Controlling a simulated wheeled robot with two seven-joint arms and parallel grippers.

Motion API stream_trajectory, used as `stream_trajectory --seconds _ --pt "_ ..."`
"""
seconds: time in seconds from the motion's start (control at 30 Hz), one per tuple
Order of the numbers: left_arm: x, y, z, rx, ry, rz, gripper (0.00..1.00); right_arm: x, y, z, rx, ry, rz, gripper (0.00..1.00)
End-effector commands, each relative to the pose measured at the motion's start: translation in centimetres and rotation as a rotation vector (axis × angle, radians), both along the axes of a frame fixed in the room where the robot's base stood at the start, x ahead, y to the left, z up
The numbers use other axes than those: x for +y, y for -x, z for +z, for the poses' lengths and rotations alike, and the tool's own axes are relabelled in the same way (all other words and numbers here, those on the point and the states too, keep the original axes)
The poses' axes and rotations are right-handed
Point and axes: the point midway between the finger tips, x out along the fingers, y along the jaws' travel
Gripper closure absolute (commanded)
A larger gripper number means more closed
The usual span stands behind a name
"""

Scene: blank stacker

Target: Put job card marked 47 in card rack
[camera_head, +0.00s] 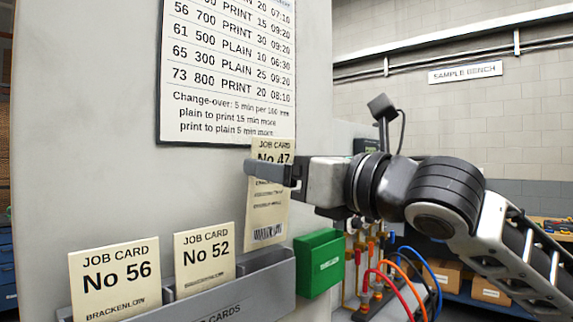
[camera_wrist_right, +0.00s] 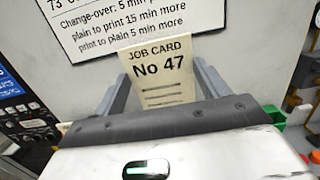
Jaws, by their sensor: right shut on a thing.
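The cream job card marked No 47 (camera_head: 268,215) hangs upright in my right gripper (camera_head: 270,171), which is shut on its upper part. The same card shows between the fingers of the right gripper (camera_wrist_right: 160,88) in the right wrist view, its number readable as No 47 (camera_wrist_right: 158,62). The grey card rack (camera_head: 230,297), lettered CARDS, is fixed to the pale wall below and left of the card. Card No 56 (camera_head: 115,275) and card No 52 (camera_head: 204,258) stand in it. The held card's lower edge appears above the rack's right part. My left gripper is not in view.
A green box (camera_head: 319,262) sits just right of the rack. A printed schedule board (camera_head: 228,70) is on the wall above. Orange and blue hoses (camera_head: 405,275) and fittings lie right of the green box, below my right arm.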

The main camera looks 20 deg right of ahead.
Motion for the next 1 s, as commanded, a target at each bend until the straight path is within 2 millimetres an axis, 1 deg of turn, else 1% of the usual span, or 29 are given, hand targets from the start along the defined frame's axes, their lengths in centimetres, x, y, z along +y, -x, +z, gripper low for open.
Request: stream_trajectory --seconds 0.33,1.0 --pt "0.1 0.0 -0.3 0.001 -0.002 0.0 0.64 0.0 0.0 -0.3 0.0 0.0 0.0 0.6" --pt "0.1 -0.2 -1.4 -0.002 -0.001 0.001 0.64 0.0 0.0 -2.3 0.0 0.0 -0.001 0.6"
